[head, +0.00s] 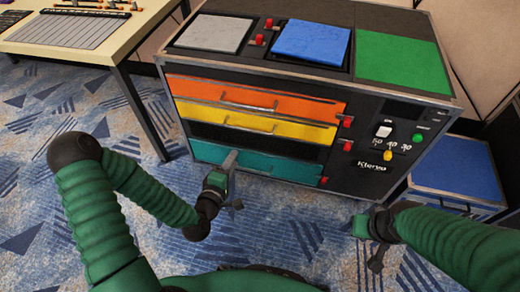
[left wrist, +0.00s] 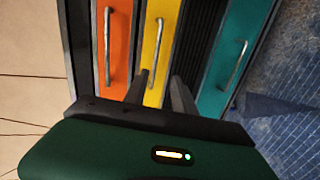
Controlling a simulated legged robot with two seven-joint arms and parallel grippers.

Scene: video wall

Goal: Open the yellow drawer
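The yellow drawer (head: 205,112) is the second front down in the dark cabinet, below an orange drawer and above a black gap. It looks shut, with a thin metal bar handle (head: 250,126). In the left wrist view, the yellow front (left wrist: 151,25) stands upright in the picture with its handle (left wrist: 158,45). My left gripper (head: 236,180) is in front of the cabinet, low by the teal drawer in the head view. Its two fingers (left wrist: 161,77) are apart, pointing at the yellow drawer near the handle's lower end. Contact is unclear.
The orange drawer (head: 200,87) and teal drawer (head: 215,154) are close above and below, each with a handle. Red knobs line the right side. A control panel (head: 385,150) and blue-topped box (head: 455,182) are to the right. A table (head: 70,30) stands left. Carpet is clear in front.

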